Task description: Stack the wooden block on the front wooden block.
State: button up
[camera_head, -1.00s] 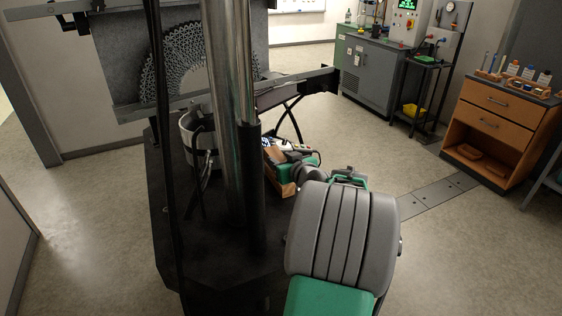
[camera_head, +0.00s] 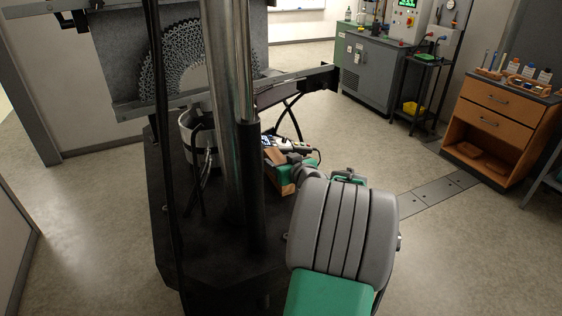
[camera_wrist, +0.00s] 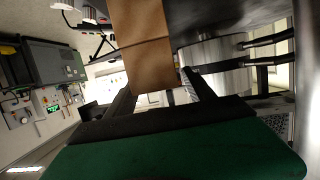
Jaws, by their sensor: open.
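Wood-brown surfaces (camera_wrist: 143,25) fill the top middle of the wrist view, with a thin line across them. I cannot tell whether this is one block's two faces or two blocks. My gripper (camera_wrist: 157,82) is open; its dark fingers stand on either side of the lower end of the wood. I cannot tell whether they touch it. In the head view, wood (camera_head: 285,187) shows small beside the dark column, next to my green and grey wrist. My arm hides much of that spot, and which block is the front one is unclear.
A dark machine base with a shiny metal column (camera_head: 228,110) stands close left of my arm. A metal cylinder (camera_head: 198,140) with cables is behind it. A wooden drawer cabinet (camera_head: 497,125) and a grey workbench (camera_head: 375,70) stand right.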

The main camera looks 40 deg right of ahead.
jog(key=b+v, duration=0.2)
jog(key=v, duration=1)
